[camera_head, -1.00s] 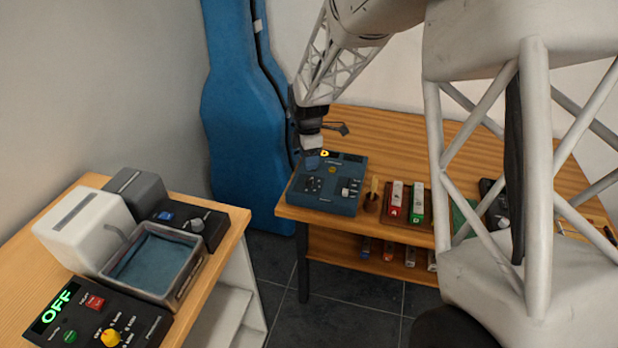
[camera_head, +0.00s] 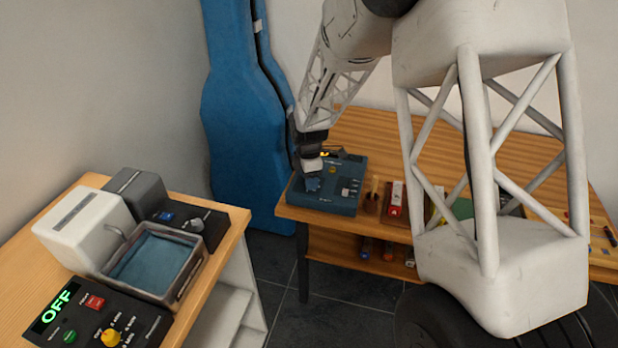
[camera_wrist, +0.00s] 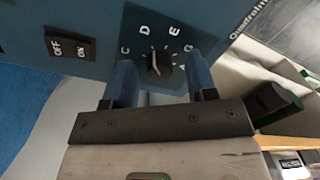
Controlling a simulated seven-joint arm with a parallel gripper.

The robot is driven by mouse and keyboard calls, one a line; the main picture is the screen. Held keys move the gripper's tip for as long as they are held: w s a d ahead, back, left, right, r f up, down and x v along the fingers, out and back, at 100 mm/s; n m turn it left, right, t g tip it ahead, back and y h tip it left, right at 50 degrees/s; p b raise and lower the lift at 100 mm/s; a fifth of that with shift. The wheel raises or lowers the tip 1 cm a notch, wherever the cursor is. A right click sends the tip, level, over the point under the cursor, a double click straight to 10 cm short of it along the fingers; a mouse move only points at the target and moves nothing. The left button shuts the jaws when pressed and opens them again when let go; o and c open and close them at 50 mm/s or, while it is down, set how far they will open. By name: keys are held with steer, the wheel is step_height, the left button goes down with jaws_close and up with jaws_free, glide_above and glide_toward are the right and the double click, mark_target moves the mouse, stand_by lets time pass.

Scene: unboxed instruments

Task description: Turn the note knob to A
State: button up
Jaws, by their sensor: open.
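The blue instrument box (camera_head: 345,195) stands on the left end of the far wooden table. In the wrist view its dark note knob (camera_wrist: 160,68) sits amid an arc of white letters. The knob's white pointer mark points up, roughly between D and E. My gripper (camera_wrist: 164,82) is open, with one blue finger on each side of the knob's near side. I cannot tell whether either finger touches it.
An OFF/ON rocker switch (camera_wrist: 69,45) lies left of the knob. Red-labelled boxes (camera_head: 394,200) stand right of the instrument. A blue instrument case (camera_head: 245,120) leans behind the table's left end. A nearer left table (camera_head: 225,235) holds other devices.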

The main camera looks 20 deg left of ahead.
steer(key=shift+c, duration=0.3)
steer(key=c, duration=0.9)
steer(key=shift+o, duration=0.2)
